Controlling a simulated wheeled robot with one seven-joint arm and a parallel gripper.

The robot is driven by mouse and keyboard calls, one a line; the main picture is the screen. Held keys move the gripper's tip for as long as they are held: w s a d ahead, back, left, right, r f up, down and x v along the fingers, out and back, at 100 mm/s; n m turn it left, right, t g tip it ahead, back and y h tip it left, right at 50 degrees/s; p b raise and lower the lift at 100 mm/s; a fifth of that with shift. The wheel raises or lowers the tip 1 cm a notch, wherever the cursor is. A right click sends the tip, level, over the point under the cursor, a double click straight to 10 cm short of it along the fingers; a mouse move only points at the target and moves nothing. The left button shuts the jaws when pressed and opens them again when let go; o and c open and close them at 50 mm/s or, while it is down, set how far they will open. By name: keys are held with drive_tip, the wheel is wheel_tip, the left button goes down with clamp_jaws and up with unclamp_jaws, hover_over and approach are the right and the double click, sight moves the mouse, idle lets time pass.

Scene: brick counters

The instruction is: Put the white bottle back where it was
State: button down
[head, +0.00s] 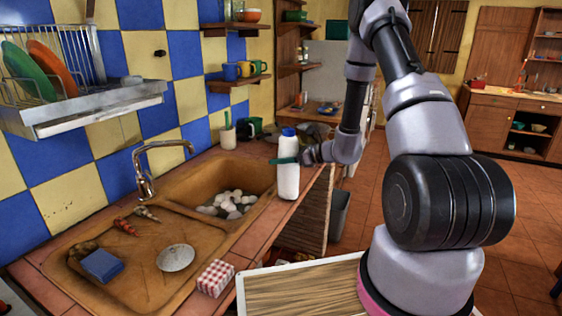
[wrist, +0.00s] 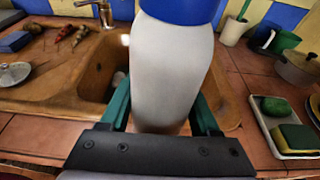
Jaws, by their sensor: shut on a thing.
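The white bottle (head: 288,170) with a blue cap (head: 288,132) is upright at the right edge of the sink counter. In the wrist view the white bottle (wrist: 170,75) fills the middle, between the two green fingers. My gripper (head: 286,160) is shut on it from the right side, around its upper body. In the wrist view my gripper (wrist: 163,110) has a finger on each side of the bottle. I cannot tell whether the bottle's base touches the counter.
The brown sink (head: 185,195) holds several pale stones. A blue sponge (head: 102,265), a metal disc (head: 175,258) and a checkered box (head: 215,278) lie nearer. A tray with sponges (wrist: 290,145) is right in the wrist view. A dish rack (head: 90,105) hangs above left.

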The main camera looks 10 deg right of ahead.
drive_tip(key=shift+f, duration=0.45)
drive_tip(key=shift+c, duration=0.6)
unclamp_jaws()
